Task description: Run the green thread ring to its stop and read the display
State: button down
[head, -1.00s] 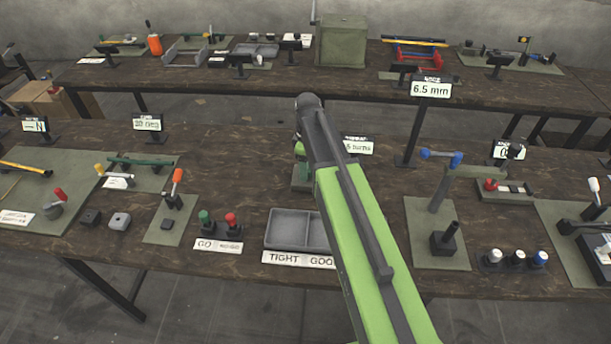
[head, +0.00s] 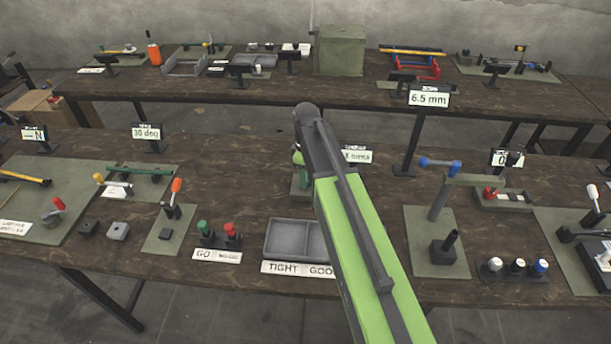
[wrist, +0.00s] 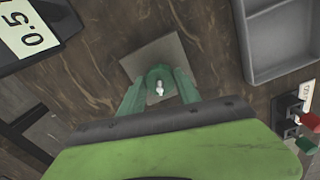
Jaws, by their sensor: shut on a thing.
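The green thread ring (wrist: 154,74) sits around a pale upright stud on a small grey-green plate (wrist: 136,62) in the wrist view. My gripper (wrist: 160,84) reaches over the plate, with one finger on each side of the ring, and is shut on it. The display (wrist: 24,30) beside the plate shows 0.5 at the upper left of the wrist view. In the head view my arm covers the left part of this display (head: 358,156), leaving "5 turns" partly readable. My arm also hides most of the ring and stud there.
A grey two-part tray (head: 267,240) labelled TIGHT and GOOD stands just in front of the plate. Green and red handled GO gauges (head: 217,236) stand left of it. A stand with a blue-ended bar (head: 440,200) is to the right. Bare wood lies around the plate.

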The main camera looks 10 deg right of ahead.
jog(key=shift+w+m, duration=0.1)
jog(key=shift+m, duration=0.2)
jog(key=m, duration=0.4)
jog(key=shift+m, duration=0.4)
jog(key=m, duration=1)
jog(key=shift+m, duration=0.4)
jog(key=m, duration=0.5)
jog(key=shift+m, duration=0.3)
jog(key=c, duration=0.9)
grip_release()
jog(key=shift+o, duration=0.2)
